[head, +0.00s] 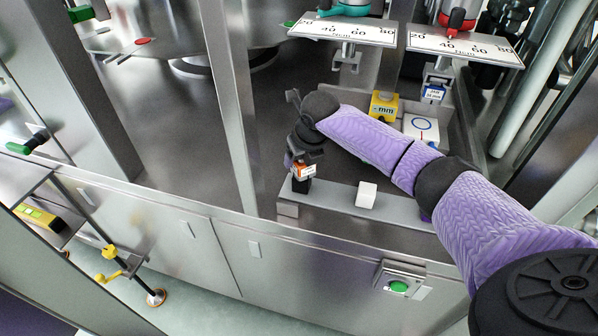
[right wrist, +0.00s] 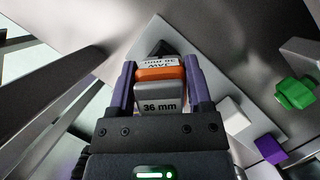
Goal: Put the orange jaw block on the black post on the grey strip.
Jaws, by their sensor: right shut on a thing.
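The orange jaw block (head: 304,170) is held by my right gripper (head: 300,162) above the grey strip. In the right wrist view the block (right wrist: 160,74) sits between both fingers of the gripper (right wrist: 162,88), with a grey part below marked "36 mm". The black post (head: 301,185) stands at the left end of the grey strip (head: 335,199), directly under the block in the head view. I cannot tell whether the block touches or is seated on the post. My left gripper is not in view.
A white cube (head: 366,195) lies on the strip to the right of the post. A metal upright (head: 232,110) stands left of the gripper. A yellow block (head: 384,105) and a white block with a blue ring (head: 421,128) sit behind my right arm.

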